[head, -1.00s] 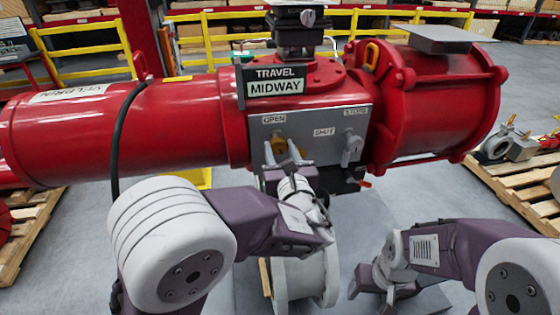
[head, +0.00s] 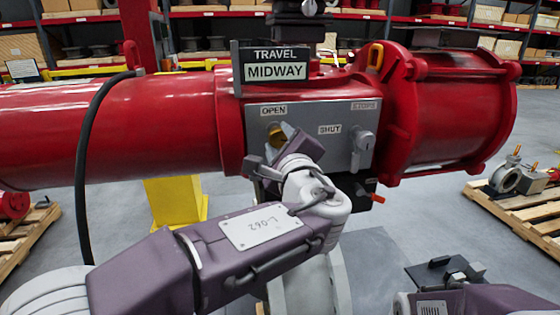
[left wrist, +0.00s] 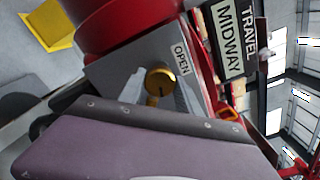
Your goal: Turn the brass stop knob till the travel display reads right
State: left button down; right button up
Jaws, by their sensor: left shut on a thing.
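The brass stop knob (head: 276,134) sits below the OPEN label on the grey plate of the red actuator. It shows more clearly in the left wrist view (left wrist: 159,82), with a dark mark on its face. My left gripper (head: 278,142) is shut on the knob, one finger on each side; in the head view the fingers partly cover it. The travel display (head: 275,72) above the plate reads MIDWAY, and the same word shows sideways in the left wrist view (left wrist: 230,40).
A grey knob (head: 362,146) stands by the STOPS and SHUT labels. A black hose (head: 84,150) hangs at the left. A small lever with a red tip (head: 376,198) sticks out under the plate. A yellow post (head: 176,200) and a pallet (head: 530,210) stand beyond, with open floor between.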

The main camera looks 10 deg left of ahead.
pick_arm(q)
jog(key=n+b, duration=0.3)
jog(key=b, duration=0.1)
jog(key=n+b, duration=0.2)
jog(key=shift+f+n, duration=0.3)
jog(key=shift+r+n+b, duration=0.2)
jog(key=shift+n+b, duration=1.35)
jog(key=shift+n, duration=0.05)
jog(key=c, duration=0.8)
grip_release()
jog(key=shift+c, duration=0.2)
jog(key=b+v, duration=0.1)
jog(key=v, duration=0.8)
jog(key=shift+a+r, duration=0.1)
